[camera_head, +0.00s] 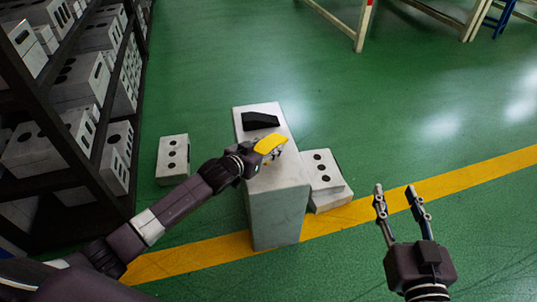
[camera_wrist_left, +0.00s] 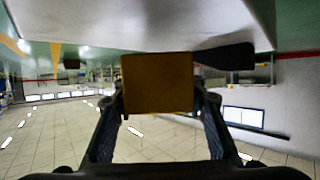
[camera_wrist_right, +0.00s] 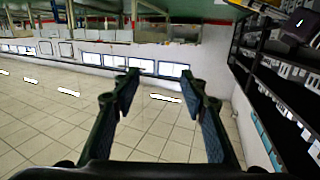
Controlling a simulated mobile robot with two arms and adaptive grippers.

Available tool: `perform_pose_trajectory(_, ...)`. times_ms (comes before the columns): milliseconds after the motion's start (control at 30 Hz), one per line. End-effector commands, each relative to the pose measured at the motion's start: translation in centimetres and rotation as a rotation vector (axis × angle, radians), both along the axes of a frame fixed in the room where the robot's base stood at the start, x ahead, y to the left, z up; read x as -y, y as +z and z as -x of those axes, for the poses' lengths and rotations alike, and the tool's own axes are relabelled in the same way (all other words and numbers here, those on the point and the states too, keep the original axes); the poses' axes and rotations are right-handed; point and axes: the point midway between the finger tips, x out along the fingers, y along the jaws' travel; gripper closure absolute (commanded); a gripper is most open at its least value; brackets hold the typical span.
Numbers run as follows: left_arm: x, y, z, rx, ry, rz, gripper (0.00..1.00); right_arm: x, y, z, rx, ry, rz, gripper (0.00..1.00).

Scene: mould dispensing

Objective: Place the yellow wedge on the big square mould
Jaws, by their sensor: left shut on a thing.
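The yellow wedge (camera_head: 270,144) is held by my left gripper (camera_head: 262,156) at the tall pale grey block, behind its front edge. The wedge also fills the middle of the left wrist view (camera_wrist_left: 158,84), between the fingers. I cannot tell whether it touches the block top. A black wedge (camera_head: 261,120) lies on the far part of the tall block (camera_head: 275,205). Which piece is the big square mould is not clear. My right gripper (camera_head: 396,192) is open and empty, right of the block; its parted fingers show in the right wrist view (camera_wrist_right: 160,88).
A grey block with round holes (camera_head: 173,159) stands on the floor left of the tall block. A dark shelf rack (camera_head: 75,125) with several grey moulds borders the left. Green floor is free on the right.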

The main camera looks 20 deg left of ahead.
Motion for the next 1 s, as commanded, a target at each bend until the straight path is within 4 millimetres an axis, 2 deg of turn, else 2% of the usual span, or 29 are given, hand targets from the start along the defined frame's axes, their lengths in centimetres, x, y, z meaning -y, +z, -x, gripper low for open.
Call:
perform_pose_trajectory(200, 0.1, -2.3, 0.0, 0.000, 0.000, 0.002, 0.91, -0.6, 4.1, -0.2, 0.192, 0.013, -0.050, 0.60)
perform_pose_trajectory(333, 0.1, -3.0, 0.0, 0.001, -0.001, 0.002, 0.91, -0.8, 6.0, 0.0, 0.273, 0.017, -0.071, 0.60)
perform_pose_trajectory(467, 0.0, -3.1, 0.0, 0.002, -0.001, 0.002, 0.91, -0.8, 6.7, 0.1, 0.300, 0.018, -0.079, 0.60)
perform_pose_trajectory(800, 0.0, -3.4, 0.0, 0.001, -0.001, 0.002, 0.91, -0.8, 6.9, 0.2, 0.311, 0.018, -0.081, 0.60)
perform_pose_trajectory(833, 0.0, -3.5, 0.0, -0.001, 0.000, 0.000, 0.58, -0.8, 7.0, 0.2, 0.313, 0.019, -0.082, 0.60)
perform_pose_trajectory(967, 0.0, -3.5, 0.0, -0.001, 0.000, 0.000, 0.44, -0.8, 7.0, 0.2, 0.311, 0.018, -0.081, 0.60)
perform_pose_trajectory(1000, 0.0, -3.5, 0.0, -0.001, 0.000, 0.000, 0.43, -0.8, 7.0, 0.2, 0.311, 0.018, -0.081, 0.60)
